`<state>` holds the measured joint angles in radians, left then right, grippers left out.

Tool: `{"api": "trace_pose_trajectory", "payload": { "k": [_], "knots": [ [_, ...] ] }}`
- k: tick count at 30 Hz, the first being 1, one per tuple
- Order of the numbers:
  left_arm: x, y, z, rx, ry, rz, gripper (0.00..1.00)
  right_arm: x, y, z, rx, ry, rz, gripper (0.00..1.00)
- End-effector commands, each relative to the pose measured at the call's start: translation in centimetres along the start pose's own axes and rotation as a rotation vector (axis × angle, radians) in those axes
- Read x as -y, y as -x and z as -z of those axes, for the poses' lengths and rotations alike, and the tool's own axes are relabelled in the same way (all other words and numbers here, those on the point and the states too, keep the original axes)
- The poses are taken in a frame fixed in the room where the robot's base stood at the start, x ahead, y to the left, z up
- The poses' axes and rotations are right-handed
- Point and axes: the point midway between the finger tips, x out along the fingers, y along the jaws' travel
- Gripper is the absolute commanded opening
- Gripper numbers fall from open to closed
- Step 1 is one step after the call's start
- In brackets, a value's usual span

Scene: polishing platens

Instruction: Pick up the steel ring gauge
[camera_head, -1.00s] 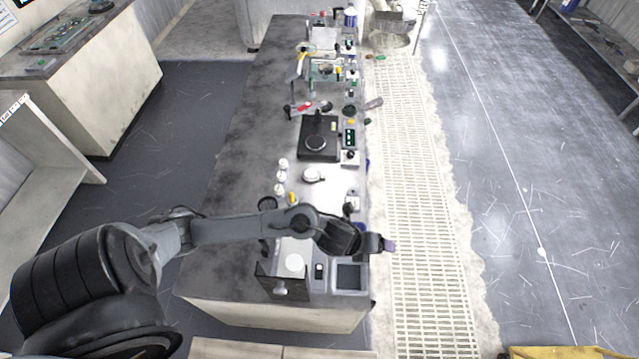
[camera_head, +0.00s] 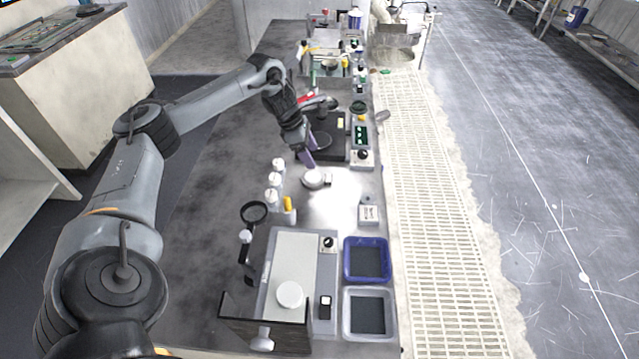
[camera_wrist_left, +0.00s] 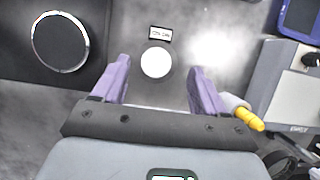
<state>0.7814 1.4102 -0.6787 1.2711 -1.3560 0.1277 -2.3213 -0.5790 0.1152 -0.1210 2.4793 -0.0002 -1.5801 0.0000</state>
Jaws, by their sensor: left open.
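A small round pale piece (camera_head: 314,179) with a grey rim lies on the bench, and it also shows in the left wrist view (camera_wrist_left: 156,62) beside a small printed label (camera_wrist_left: 160,33). It may be the steel ring gauge; I cannot make out an open hole in it. My left gripper (camera_head: 310,160) hangs over the bench just beyond it. In the left wrist view the purple fingers (camera_wrist_left: 157,85) are wide apart and empty, with the pale piece between and ahead of their tips. My right gripper is not in view.
A black device with a round platen (camera_wrist_left: 60,41) stands close by. White bottles (camera_head: 275,180), a yellow-topped bottle (camera_head: 288,205) and a black ring-shaped item (camera_head: 254,212) stand nearer. A blue tray (camera_head: 347,260) and a grey tray (camera_head: 346,320) are at the near right.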

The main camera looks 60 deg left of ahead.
Motion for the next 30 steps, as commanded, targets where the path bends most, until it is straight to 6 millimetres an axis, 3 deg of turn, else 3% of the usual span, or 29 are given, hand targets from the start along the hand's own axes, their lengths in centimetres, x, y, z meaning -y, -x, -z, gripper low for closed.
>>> {"api": "trace_pose_trajectory", "payload": {
  "k": [9, 19, 30],
  "knots": [
    [0.0, -4.0, 0.1, 0.002, -0.003, 0.004, 0.72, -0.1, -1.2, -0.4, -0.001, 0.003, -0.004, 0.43],
    [-0.1, -6.2, -0.1, 0.002, -0.002, 0.002, 0.72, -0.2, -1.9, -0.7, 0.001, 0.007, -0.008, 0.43],
    [-0.2, -10.2, -0.5, 0.002, -0.002, 0.001, 0.72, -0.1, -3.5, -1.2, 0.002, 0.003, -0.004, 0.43]
  ]
}}
